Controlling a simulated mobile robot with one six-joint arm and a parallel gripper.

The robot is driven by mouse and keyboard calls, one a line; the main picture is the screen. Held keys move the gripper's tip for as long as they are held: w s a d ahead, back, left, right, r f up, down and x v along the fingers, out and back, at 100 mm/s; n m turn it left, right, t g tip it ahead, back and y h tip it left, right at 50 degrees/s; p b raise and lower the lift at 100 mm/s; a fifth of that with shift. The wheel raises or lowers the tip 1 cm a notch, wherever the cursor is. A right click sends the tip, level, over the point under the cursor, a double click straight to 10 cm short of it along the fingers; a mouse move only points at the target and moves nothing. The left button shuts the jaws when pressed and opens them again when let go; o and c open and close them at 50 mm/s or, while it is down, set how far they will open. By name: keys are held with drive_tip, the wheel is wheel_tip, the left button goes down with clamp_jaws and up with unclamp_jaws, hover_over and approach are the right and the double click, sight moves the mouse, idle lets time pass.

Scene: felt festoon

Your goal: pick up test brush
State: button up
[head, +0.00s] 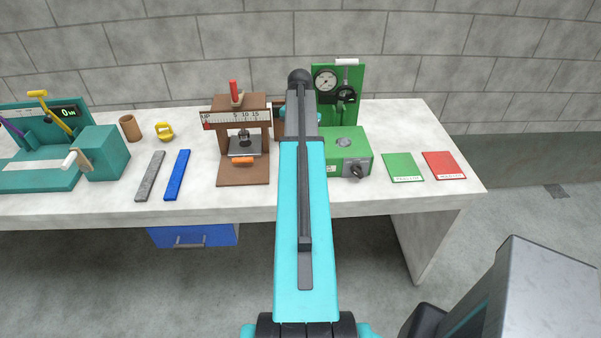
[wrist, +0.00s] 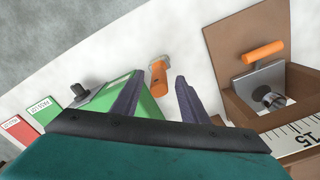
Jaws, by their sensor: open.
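A short orange cylinder (wrist: 158,68), which looks like the test brush though I cannot be sure, is on the pale tabletop in the wrist view. It lies between the green device and the brown press. My gripper (wrist: 159,78) is open, and its two dark fingers show on either side of the orange thing in the picture. It looks apart from the fingers; how far is hard to tell. In the head view my arm covers this spot, so neither the orange thing nor my fingers can be seen there.
The brown wooden press (head: 243,175) and green gauge device (head: 345,145) stand close on either side. Green (head: 403,167) and red (head: 444,165) mats lie at the right. A teal machine (head: 100,155), grey strip (head: 150,176) and blue strip (head: 177,175) are at the left.

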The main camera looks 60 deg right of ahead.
drive_tip(key=shift+f, duration=0.1)
drive_tip(key=shift+s+d+f+b, duration=0.1)
drive_tip(key=shift+f+b, duration=0.75)
drive_tip(key=shift+f, duration=0.45)
drive_tip(key=shift+d+f+b, duration=0.1)
drive_tip(key=shift+f+b, duration=0.75)
drive_tip(key=shift+f, duration=0.4)
clamp_jaws()
drive_tip(key=shift+r, duration=0.2)
drive_tip(key=shift+r+p, duration=1.4)
drive_tip(key=shift+r, duration=0.45)
drive_tip(key=s+a+r+p, duration=0.1)
drive_tip(key=s+a+p, duration=0.1)
drive_tip(key=s+a, duration=0.7)
drive_tip(key=a, duration=0.3)
drive_tip(key=shift+s+a+p, duration=0.3)
drive_tip(key=shift+s+a, duration=0.05)
drive_tip(key=shift+s, duration=0.05)
